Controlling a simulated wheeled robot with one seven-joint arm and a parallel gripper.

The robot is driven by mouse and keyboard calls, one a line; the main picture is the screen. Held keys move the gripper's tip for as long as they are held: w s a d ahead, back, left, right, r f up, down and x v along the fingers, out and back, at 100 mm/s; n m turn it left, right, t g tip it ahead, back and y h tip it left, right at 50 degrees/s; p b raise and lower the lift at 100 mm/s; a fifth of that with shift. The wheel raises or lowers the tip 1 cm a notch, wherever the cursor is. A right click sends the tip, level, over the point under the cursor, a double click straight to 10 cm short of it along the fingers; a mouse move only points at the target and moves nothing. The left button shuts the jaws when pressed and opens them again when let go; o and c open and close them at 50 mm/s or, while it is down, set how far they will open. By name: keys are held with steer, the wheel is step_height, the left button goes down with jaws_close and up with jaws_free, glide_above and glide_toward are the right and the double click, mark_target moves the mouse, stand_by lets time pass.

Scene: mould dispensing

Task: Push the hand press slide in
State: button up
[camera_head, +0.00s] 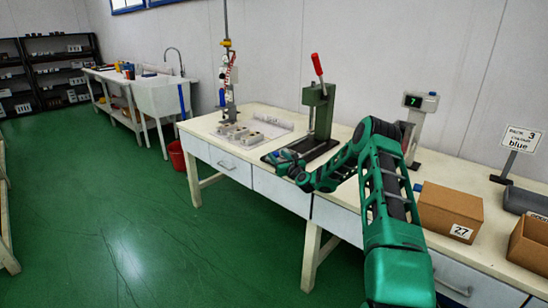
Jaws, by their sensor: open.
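The hand press (320,112) is a green upright column with a red-handled lever (317,65), standing on a dark base plate on the workbench. The lever points up and slightly left. My gripper (276,158) is at the front left of the press base, low over the bench edge. It is small in this view, and its fingers read as open. The slide at the press base is mostly hidden by my gripper and wrist. I cannot tell how far out it sits or whether my gripper touches it.
Grey mould blocks (240,133) lie on the bench left of the press, near a dispensing stand (229,75). A display post (418,115) reading 7, a cardboard box (450,211) marked 27 and a sign (521,139) stand to the right. Green floor in front is clear.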

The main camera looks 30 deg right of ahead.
steer(key=shift+w, duration=1.35)
